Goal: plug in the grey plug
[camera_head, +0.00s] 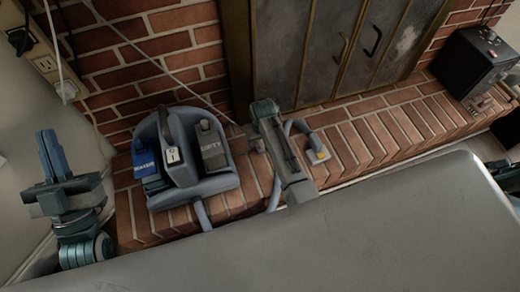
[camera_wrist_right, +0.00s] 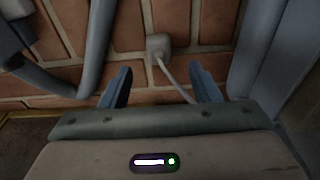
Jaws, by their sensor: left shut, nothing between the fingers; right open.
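The grey plug (camera_wrist_right: 158,45) lies on the brick in the right wrist view, just beyond the fingertips. A thin pale cord (camera_wrist_right: 175,78) runs from it between the fingers. My right gripper (camera_wrist_right: 158,72) is open, with one finger on each side of the cord and nothing held. In the head view my right gripper (camera_head: 266,112) is over the brick hearth, and its fingers are hidden. My left gripper (camera_head: 50,155) is shut and empty, pointing up at the left. A beige wall outlet (camera_head: 46,64) is at the upper left, with a white plug (camera_head: 66,90) by its lower end.
A grey-blue appliance (camera_head: 222,182) with a blue tank and a grey tank stands on the brick hearth (camera_head: 385,128), left of my right gripper. Its hose (camera_head: 298,124) loops beside my right arm. Fireplace doors (camera_head: 300,45) stand behind. A black box (camera_head: 470,62) is at the right.

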